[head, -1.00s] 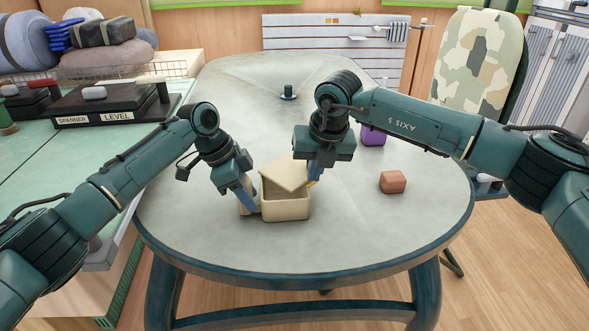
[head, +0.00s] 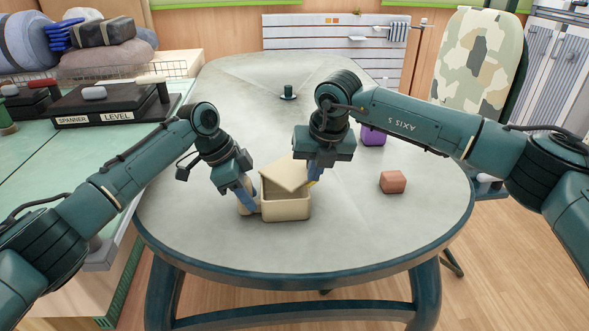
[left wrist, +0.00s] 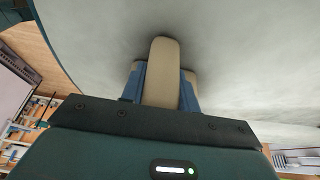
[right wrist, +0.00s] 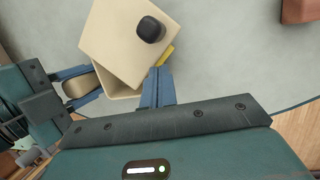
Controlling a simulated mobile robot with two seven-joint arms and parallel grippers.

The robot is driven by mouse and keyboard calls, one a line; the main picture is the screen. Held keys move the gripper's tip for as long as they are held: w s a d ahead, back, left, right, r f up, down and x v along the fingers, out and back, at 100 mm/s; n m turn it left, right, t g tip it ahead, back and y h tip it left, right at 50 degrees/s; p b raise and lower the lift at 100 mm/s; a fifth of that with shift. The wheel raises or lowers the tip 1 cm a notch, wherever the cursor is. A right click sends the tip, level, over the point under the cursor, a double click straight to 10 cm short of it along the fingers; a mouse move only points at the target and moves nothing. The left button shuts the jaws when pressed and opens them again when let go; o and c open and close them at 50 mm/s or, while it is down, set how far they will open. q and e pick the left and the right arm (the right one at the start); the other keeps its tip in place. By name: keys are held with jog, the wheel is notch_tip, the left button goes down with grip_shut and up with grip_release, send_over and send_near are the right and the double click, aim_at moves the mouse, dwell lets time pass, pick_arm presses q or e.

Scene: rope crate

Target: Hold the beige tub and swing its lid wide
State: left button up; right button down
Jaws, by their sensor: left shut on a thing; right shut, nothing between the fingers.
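The beige tub (head: 286,208) stands on the grey table, its lid (head: 287,174) tilted partly open and askew over the opening. In the right wrist view the lid (right wrist: 128,42) shows a dark knob (right wrist: 150,30) on top. My left gripper (head: 249,205) is shut on the tub's handle (left wrist: 163,75) at its left side. My right gripper (head: 313,180) is shut and empty at the lid's right edge; it shows in the right wrist view (right wrist: 160,75) beside the lid. A small yellow part (right wrist: 166,55) lies by its fingertips; whether they touch it is unclear.
A reddish block (head: 393,182) lies to the right on the table, and a purple container (head: 373,136) stands behind my right gripper. A small dark green object (head: 288,92) stands at the back.

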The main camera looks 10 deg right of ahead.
pick_arm(q)
jog(key=shift+f, duration=0.15)
pick_arm(e)
jog(key=shift+w, duration=0.15)
jog(key=w, duration=0.9)
jog(key=shift+d, duration=0.35)
dwell(0.8)
jog(key=shift+s, duration=0.15)
dwell(0.4)
jog(key=shift+r, duration=1.8)
jog(key=v, duration=0.3)
jog(key=shift+s+a+r, duration=0.1)
jog(key=shift+a+r, duration=0.15)
